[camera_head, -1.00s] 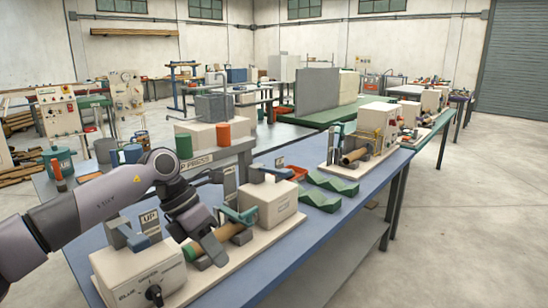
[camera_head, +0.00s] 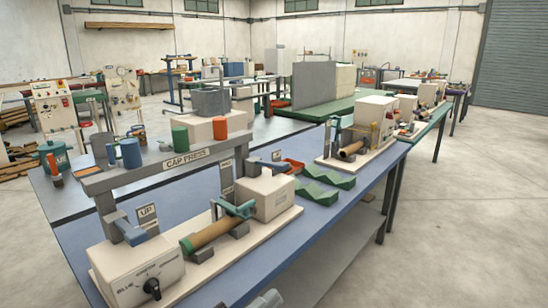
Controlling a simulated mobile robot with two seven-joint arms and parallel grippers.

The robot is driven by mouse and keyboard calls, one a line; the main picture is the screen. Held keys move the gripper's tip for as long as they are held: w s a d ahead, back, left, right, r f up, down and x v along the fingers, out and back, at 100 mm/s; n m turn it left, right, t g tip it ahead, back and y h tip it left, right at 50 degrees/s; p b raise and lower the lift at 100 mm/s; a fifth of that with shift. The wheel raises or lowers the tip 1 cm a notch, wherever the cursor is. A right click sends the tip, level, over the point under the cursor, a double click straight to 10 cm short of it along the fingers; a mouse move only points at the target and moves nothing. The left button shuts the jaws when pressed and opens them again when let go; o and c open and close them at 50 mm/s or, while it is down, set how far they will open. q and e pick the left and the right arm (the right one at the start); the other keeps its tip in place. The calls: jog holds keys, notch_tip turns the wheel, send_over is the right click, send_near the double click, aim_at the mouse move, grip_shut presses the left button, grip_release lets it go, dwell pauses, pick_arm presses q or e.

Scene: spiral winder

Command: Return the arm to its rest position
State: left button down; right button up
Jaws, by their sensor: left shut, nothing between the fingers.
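My left gripper (camera_head: 264,299) shows only as a grey piece at the bottom edge, in front of the near winder; most of it and its arm are out of the picture. It is shut and empty, and apart from the winder parts. The winder has a cream control box (camera_head: 137,274) with a black knob, a brown tube (camera_head: 211,233) with a green end lying across its supports, and a second cream box (camera_head: 264,197). My right gripper is out of view.
The winder stands on a blue bench (camera_head: 331,243). A grey frame marked CAP PRESS (camera_head: 187,161) rises behind it with coloured cups on top. Green zigzag trays (camera_head: 322,191) and another winder (camera_head: 358,146) stand farther along. The floor at right is clear.

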pick_arm(q)
jog(key=s+a+f+n+t+y, duration=0.3)
jog(key=s+a+f+n+y, duration=0.1)
jog(key=a+f+n+y, duration=0.8)
jog(key=s+a+f+n+g+y, duration=0.1)
jog(key=s+a+f+n+g, duration=0.1)
jog(key=s+a+f+n, duration=0.1)
jog(key=s+a+f+n+g+y, duration=0.2)
jog(key=s+a+f+n+g, duration=0.1)
jog(key=s+f, duration=0.5)
jog(key=shift+s+a+n, duration=0.45)
jog(key=shift+s+n, duration=0.65)
jog(key=shift+s, duration=0.15)
